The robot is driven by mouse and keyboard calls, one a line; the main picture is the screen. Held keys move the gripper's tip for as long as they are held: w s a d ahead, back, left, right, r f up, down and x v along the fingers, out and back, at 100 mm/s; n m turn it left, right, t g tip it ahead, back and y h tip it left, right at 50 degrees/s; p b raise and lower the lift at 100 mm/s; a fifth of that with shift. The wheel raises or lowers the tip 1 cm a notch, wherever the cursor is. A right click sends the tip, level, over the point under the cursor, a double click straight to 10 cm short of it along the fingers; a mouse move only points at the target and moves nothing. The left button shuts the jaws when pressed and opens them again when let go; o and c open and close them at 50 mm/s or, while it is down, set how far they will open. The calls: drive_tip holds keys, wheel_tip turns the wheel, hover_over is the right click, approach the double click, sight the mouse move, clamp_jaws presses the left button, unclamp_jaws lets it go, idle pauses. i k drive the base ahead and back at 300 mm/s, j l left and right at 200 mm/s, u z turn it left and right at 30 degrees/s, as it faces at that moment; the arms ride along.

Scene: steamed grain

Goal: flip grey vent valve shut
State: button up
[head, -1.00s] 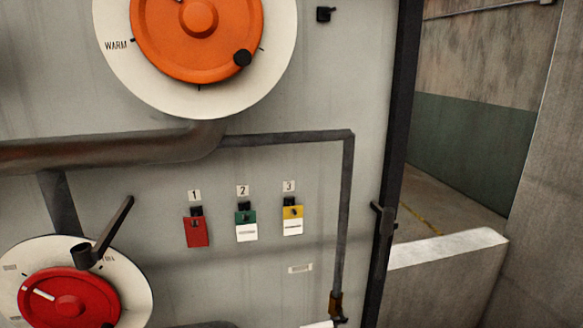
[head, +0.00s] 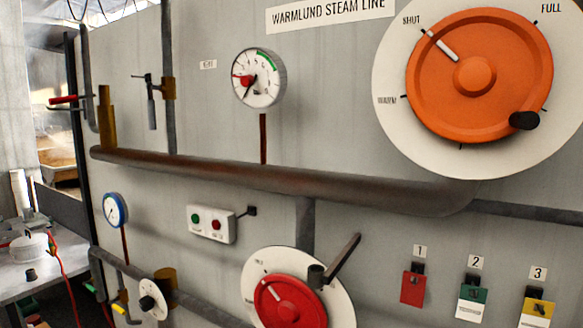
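The valve with a grey handle (head: 152,114) is at the upper left of the panel. Its brass body (head: 168,88) sits on a thin vertical pipe (head: 168,40). The grey handle hangs straight down, roughly parallel to the pipe, and a small dark bar crosses above it. A small label (head: 208,65) is to its right, too small to read surely. My gripper is not in view.
A thick brown pipe (head: 270,180) crosses the panel below the valve. A red-handled valve (head: 65,99) is further left. A round gauge (head: 259,78), an orange wheel (head: 475,75) and a red wheel (head: 290,303) are to the right. A cluttered table (head: 45,265) stands at lower left.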

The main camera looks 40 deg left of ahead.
sight(151, 102)
drive_tip(key=u, duration=2.4)
drive_tip(key=i+j+u, duration=0.1)
drive_tip(key=i+j, duration=0.2)
drive_tip(key=i, duration=0.2)
drive_tip(key=i+j, duration=0.25)
drive_tip(key=i, duration=0.3)
drive_tip(key=i+j+u, duration=0.15)
drive_tip(key=i, duration=0.35)
drive_tip(key=i+j, duration=0.25)
drive_tip(key=i, duration=0.3)
drive_tip(key=j+u, duration=0.05)
